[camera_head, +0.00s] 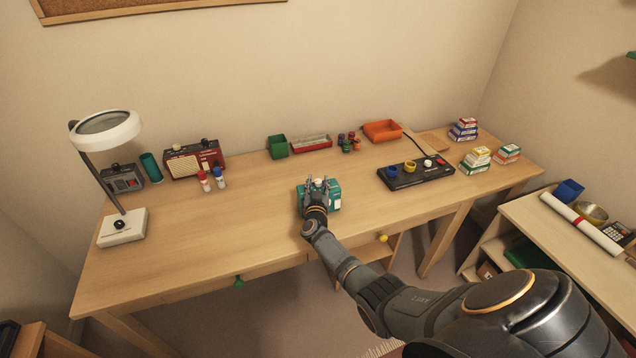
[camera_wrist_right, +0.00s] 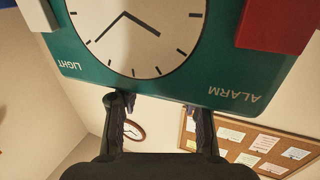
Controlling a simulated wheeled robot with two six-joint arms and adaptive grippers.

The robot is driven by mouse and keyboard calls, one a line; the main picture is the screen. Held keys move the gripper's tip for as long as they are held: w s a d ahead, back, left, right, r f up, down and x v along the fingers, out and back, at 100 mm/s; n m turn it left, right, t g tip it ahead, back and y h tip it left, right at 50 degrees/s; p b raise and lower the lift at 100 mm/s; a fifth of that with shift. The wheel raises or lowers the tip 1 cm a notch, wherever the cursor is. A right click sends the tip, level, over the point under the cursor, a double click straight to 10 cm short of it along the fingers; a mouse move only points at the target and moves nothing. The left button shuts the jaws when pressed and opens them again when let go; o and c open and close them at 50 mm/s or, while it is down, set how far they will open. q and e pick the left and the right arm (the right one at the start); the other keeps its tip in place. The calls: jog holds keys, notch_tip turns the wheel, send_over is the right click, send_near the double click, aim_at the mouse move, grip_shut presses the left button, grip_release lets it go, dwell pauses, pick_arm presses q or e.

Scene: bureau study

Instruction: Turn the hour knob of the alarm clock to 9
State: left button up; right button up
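The teal alarm clock (camera_head: 333,190) stands near the front middle of the desk. In the right wrist view its teal front (camera_wrist_right: 170,88) fills the top, upside down, with a white dial (camera_wrist_right: 110,45), two dark hands and the words LIGHT and ALARM. My right gripper (camera_head: 318,184) is at the clock in the head view. In the wrist view the right gripper (camera_wrist_right: 160,108) has its fingers wide apart, with their tips reaching the clock's edge and partly hidden by it. The hour knob is not visible. My left gripper is not in view.
A black panel with coloured knobs (camera_head: 416,174) is right of the clock. A red radio (camera_head: 194,161), marker bottles (camera_head: 212,180) and a lamp (camera_head: 122,228) are at left. The desk around the clock is clear.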

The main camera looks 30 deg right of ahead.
jog(key=shift+o, duration=0.2)
jog(key=v, duration=1.2)
